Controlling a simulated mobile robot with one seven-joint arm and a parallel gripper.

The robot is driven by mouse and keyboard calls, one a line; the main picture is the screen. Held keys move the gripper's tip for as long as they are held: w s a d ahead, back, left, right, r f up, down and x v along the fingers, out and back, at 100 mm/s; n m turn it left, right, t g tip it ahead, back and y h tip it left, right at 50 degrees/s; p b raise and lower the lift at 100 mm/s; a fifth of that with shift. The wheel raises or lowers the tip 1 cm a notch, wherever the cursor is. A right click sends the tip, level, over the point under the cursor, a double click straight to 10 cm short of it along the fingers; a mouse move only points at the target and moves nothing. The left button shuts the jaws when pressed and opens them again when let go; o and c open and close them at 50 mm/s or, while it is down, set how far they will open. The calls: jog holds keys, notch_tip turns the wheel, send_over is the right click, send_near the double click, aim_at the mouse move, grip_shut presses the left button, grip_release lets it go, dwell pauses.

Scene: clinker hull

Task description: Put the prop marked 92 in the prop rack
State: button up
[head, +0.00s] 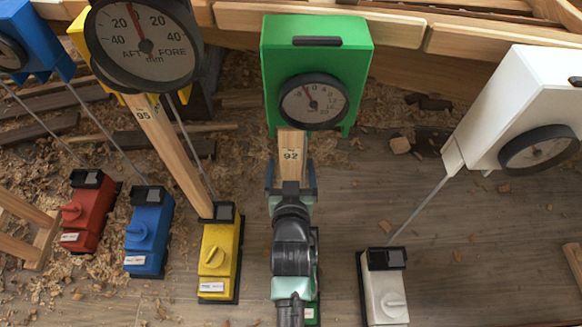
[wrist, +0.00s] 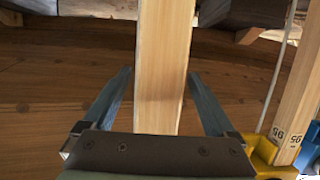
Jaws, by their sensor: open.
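The prop marked 92 (head: 292,152) is a pale wooden post under the green gauge box, with its label facing the head camera. Its lower part is hidden behind my gripper and arm. My gripper (head: 290,180) is open, with one finger on each side of this prop just below the label. In the wrist view the prop (wrist: 162,60) stands between the fingers of my gripper (wrist: 158,75), with a gap on both sides. A slatted wooden frame (head: 22,228) shows partly at the left edge; I cannot tell whether it is the prop rack.
The green gauge box (head: 358,60) is directly above my gripper. The prop marked 95 (head: 165,150) leans to the left, above a yellow base (head: 218,255). A white gauge box (head: 500,110) and white base (head: 385,290) stand right.

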grip_shut()
dwell(0.4)
jog(key=shift+w+r, duration=0.1)
jog(key=shift+r, duration=0.15)
jog(key=shift+r+p, duration=0.4)
jog(key=shift+p, duration=0.15)
dwell(0.5)
jog(key=s+p, duration=0.3)
jog(key=s, duration=0.5)
dwell(1.0)
jog(key=shift+r+p, duration=0.15)
jog(key=shift+p, duration=0.25)
